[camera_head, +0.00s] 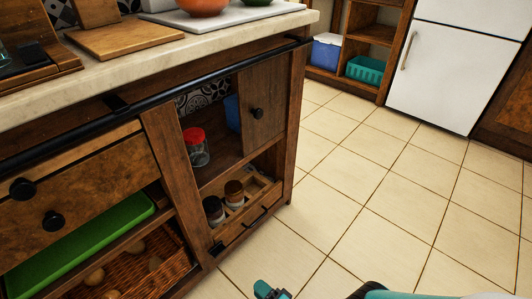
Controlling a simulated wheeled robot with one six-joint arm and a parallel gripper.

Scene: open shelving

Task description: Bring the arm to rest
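A small teal and dark part at the bottom edge of the head view looks like the tip of my gripper (270,290). Most of it is cut off by the frame, so I cannot see both fingers or anything between them. To its right, a white and teal piece of my arm (420,294) shows along the bottom edge. Both appear in front of the tiled floor, to the right of the wooden counter unit (165,160).
Open shelves hold a red-lidded jar (196,150), dark-topped jars (234,193) in a wooden tray and a green tray (85,250). Bowls and boards lie on the countertop (190,62). A white fridge (450,75) stands behind. The tiled floor (370,190) between is clear.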

